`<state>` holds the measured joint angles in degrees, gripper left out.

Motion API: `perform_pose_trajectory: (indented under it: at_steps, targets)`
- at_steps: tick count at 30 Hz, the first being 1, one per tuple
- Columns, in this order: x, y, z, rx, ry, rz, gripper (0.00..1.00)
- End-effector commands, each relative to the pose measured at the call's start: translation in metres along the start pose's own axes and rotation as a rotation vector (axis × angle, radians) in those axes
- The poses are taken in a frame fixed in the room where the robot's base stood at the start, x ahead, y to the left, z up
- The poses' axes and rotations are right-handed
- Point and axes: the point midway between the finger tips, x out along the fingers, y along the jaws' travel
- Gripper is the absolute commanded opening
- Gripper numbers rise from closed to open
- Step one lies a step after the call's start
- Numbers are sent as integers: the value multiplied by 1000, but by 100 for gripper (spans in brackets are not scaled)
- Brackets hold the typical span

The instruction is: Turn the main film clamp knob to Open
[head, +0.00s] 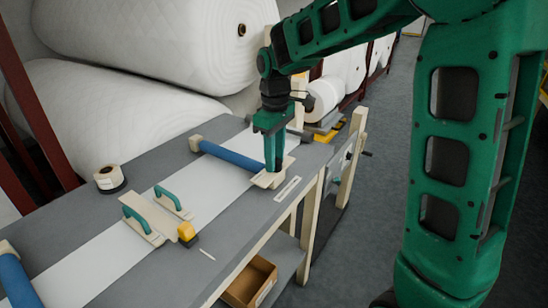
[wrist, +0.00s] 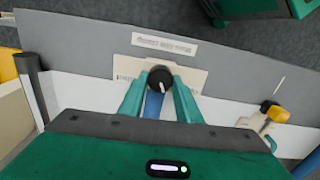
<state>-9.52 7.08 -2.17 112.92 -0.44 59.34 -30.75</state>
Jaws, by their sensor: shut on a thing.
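The black clamp knob (wrist: 160,79) sits on a cream base plate (wrist: 196,80) in the wrist view. It bears a short white pointer line, seen toward its lower side. My gripper (wrist: 161,84) has its two green fingers closed on the knob from both sides. In the head view my gripper (head: 274,168) points down at the cream plate (head: 262,181), and the knob is hidden by the fingers. The blue clamp bar (head: 233,155) runs left from this plate. Lettering on the plate is partly covered and too small to read.
The grey table (head: 130,205) carries a white film strip, a board with teal handles (head: 150,218), a tape roll (head: 109,179) and a yellow-headed tool (head: 187,232). A white label (wrist: 164,44) lies near the table edge.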

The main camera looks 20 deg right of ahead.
Motion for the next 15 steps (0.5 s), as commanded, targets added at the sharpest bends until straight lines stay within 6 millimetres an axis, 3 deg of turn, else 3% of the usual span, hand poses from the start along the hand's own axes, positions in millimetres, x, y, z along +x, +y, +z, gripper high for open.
perform_pose_trajectory:
  at_steps: [15]
  targets:
    - [-3,6,-1,-463,8,12,8]
